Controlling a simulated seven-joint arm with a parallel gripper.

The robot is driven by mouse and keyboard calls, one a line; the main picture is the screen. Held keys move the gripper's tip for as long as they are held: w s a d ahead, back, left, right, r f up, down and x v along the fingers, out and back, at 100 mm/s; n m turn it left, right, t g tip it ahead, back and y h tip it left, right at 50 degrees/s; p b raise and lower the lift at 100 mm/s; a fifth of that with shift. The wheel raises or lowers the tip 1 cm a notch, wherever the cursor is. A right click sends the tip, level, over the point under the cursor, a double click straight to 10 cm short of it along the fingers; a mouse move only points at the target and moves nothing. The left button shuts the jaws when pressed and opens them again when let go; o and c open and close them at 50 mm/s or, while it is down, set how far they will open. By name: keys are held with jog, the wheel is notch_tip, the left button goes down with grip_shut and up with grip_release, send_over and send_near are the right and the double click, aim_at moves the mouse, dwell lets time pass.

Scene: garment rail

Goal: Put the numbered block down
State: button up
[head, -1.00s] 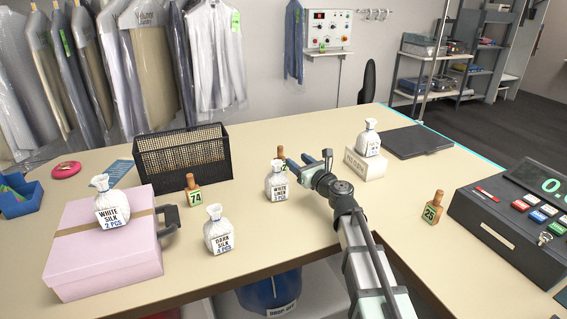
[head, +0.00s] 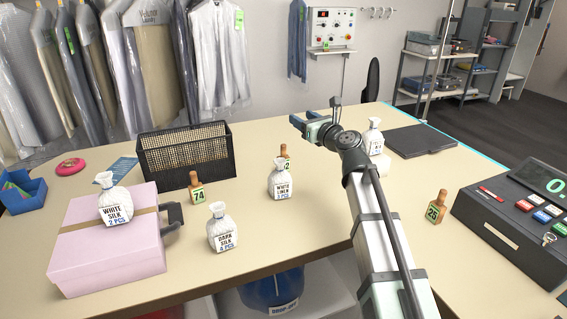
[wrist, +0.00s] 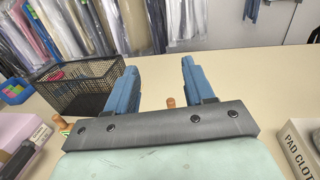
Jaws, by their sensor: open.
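A wooden-handled block with a green number label (head: 285,163) stands upright on the counter behind the white linen bag (head: 281,186); the bag hides part of it and its label. Its handle (wrist: 170,102) shows beyond my gripper's palm in the wrist view, between the fingers in the picture. Block 74 (head: 196,192) stands by the wire basket, and another numbered block (head: 437,208) stands near the till. My gripper (head: 317,112) is open and empty, raised above the counter, apart from the blocks.
The black wire basket (head: 187,153) is at left, the pink box (head: 108,249) with a white silk bag (head: 115,204) at front left. The till (head: 515,230) is at right. The middle of the counter (head: 325,205) is clear.

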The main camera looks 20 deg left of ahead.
notch_tip(320, 180, up, 3)
jog(key=m+g+h, duration=1.1)
jog(key=m+h, duration=0.4)
jog(key=m, duration=1.4)
send_over(283, 157)
notch_tip(283, 157, down, 4)
jog(key=f, duration=0.9)
jog(key=shift+a, duration=0.25)
jog(key=shift+w+d+f, duration=0.1)
jog(key=shift+w+f, duration=0.15)
jog(key=shift+f, duration=1.15)
jog(key=shift+w+d+f, duration=0.1)
jog(key=shift+w+f, duration=0.1)
jog(key=shift+f, duration=1.15)
